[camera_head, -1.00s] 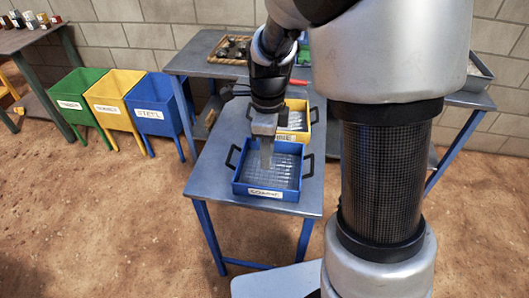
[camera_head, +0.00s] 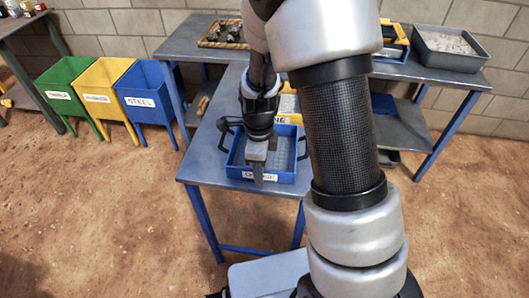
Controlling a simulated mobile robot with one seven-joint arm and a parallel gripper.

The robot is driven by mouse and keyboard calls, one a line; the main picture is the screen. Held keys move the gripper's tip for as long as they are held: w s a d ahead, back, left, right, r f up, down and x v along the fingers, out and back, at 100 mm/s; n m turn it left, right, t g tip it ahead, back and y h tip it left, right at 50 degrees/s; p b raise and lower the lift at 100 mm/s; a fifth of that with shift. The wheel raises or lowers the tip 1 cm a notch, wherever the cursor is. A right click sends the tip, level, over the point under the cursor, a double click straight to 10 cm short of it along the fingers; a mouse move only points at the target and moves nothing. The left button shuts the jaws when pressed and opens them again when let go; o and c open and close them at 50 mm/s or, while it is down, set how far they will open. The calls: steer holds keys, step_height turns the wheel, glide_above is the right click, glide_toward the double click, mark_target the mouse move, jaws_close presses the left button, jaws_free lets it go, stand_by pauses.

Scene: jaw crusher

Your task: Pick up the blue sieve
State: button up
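The blue sieve (camera_head: 286,178) is a square blue tray with a mesh floor and dark side handles. It sits on the near end of the low blue-legged table, with a white label on its front wall. My gripper (camera_head: 258,171) points down at the middle of the sieve's front wall, and its finger overlaps the wall and label. I cannot tell whether it touches the wall or whether the fingers are apart. The yellow sieve (camera_head: 288,103) stands directly behind, partly hidden by my arm.
A back bench (camera_head: 186,47) holds a wicker tray (camera_head: 224,34) and a grey tray of pale material (camera_head: 449,45). Green (camera_head: 66,85), yellow (camera_head: 107,83) and blue (camera_head: 147,85) bins stand at the left. The small table's left side (camera_head: 203,158) is bare.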

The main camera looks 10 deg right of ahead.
jaws_close()
stand_by(1.4)
